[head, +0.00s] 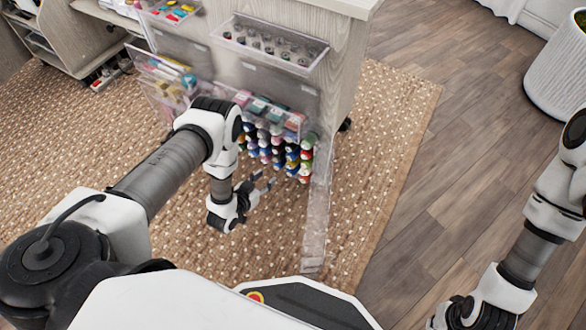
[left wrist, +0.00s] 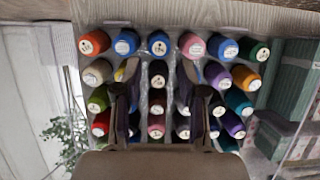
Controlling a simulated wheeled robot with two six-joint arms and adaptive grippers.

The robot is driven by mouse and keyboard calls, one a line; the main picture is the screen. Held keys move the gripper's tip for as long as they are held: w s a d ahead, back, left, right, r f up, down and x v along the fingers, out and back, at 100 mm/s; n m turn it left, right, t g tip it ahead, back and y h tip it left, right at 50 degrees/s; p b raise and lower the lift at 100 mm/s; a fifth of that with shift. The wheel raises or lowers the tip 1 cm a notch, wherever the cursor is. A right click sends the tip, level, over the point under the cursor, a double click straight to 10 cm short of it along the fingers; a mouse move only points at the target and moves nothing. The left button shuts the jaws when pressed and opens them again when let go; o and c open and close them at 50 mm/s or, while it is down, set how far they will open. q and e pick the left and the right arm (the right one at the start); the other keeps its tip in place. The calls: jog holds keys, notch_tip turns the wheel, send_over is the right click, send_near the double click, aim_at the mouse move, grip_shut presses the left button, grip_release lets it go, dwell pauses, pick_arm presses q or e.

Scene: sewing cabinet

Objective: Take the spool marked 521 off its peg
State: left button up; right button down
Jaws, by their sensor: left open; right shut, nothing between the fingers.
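Several thread spools (head: 277,152) in many colours sit in rows on a rack at the lower end of the cabinet. In the left wrist view the spools (left wrist: 159,44) face me with white round labels. The numbers are too small to read, so I cannot tell which is marked 521. My left gripper (head: 264,184) is open and empty in front of the rack. My right gripper (head: 452,316) is shut, low at the right, far from the spools.
Clear bins (head: 268,45) with small items hang on the cabinet above the rack. A clear panel (head: 317,215) stands right of the spools. A patterned rug (head: 385,120) lies below.

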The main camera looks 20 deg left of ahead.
aim_at(276, 168)
pick_arm(q)
jog(key=b+x, duration=0.3)
jog(key=x, duration=0.4)
jog(key=shift+w+d+b, duration=0.1)
jog(key=shift+w+b, duration=0.05)
jog(key=shift+b, duration=0.25)
jog(key=shift+r, duration=0.1)
jog(key=c, duration=0.5)
jog(key=shift+r, duration=0.1)
jog(key=shift+r+p, duration=0.25)
jog(key=shift+p, duration=0.25)
jog(key=s+a+p, duration=0.2)
jog(key=s+p, duration=0.3)
jog(key=s, duration=1.2)
jog(key=shift+s+a, duration=0.25)
jog(key=shift+s, duration=0.15)
